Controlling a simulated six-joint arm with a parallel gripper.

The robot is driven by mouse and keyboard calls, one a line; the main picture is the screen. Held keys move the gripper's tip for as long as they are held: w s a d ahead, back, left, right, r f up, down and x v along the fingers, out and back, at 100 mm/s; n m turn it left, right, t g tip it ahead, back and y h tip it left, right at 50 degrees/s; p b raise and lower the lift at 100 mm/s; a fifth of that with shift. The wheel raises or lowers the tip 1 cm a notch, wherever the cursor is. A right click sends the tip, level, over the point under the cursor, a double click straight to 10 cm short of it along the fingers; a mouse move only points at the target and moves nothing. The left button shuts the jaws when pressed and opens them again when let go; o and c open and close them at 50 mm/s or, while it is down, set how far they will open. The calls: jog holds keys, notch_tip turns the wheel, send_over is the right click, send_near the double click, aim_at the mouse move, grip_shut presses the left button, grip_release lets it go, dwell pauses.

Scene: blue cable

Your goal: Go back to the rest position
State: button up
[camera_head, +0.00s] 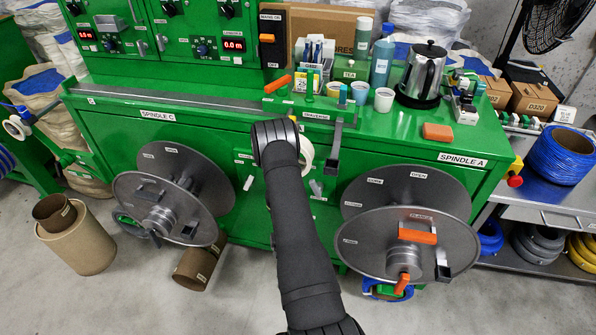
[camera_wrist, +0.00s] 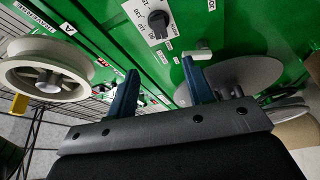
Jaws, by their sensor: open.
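My gripper (camera_wrist: 160,66) shows in the wrist view as two dark blue fingers, spread apart with nothing between them. They point toward the green machine front (camera_wrist: 110,25), with a black dial (camera_wrist: 158,22) beyond them. A pale handle-like piece (camera_wrist: 200,55) appears at the right fingertip; I cannot tell if they touch. In the head view my dark arm reaches up from the bottom to the middle of the machine (camera_head: 230,135), and its end hides the gripper.
Spindle C's grey discs (camera_head: 155,205) stand left of my arm and spindle A's discs (camera_head: 400,235) stand right. A white spool (camera_wrist: 48,72) is left of the fingers in the wrist view. A kettle (camera_head: 422,72), cups and bottles crowd the top. A blue cable coil (camera_head: 560,155) sits far right.

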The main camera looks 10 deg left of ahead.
jog(key=x, duration=1.7)
jog(key=shift+w, duration=0.25)
jog(key=shift+s+r, duration=0.1)
